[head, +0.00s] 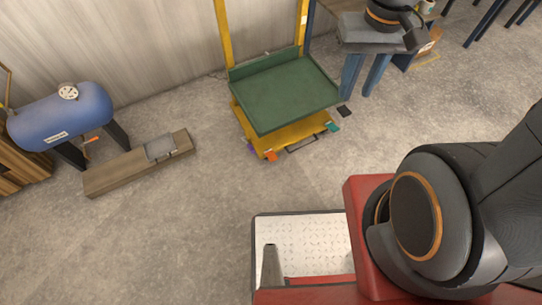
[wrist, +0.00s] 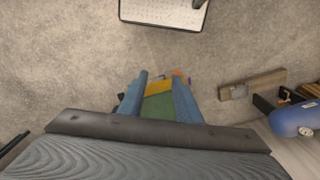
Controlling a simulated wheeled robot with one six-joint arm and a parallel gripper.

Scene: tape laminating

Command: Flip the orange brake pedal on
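The orange brake pedal (head: 270,156) is a small tab low on the front edge of a yellow cart base (head: 290,136). In the wrist view the orange pedal (wrist: 177,73) shows just beyond the right-hand fingertip, small and partly hidden. My gripper (head: 357,95) has a grey body and two blue fingers pointing down. It is open and empty, to the right of the cart's green platform (head: 285,95) in the head view. In the wrist view my gripper (wrist: 161,76) has its fingers apart, with green platform and yellow base showing between them. It appears apart from the pedal.
A purple tab (head: 250,147) and a teal tab (head: 333,126) sit by the cart's other corners. A blue tank (head: 62,115) and a wooden plank (head: 120,173) stand left. Yellow posts (head: 224,35) rise behind the platform. The floor before the cart is clear.

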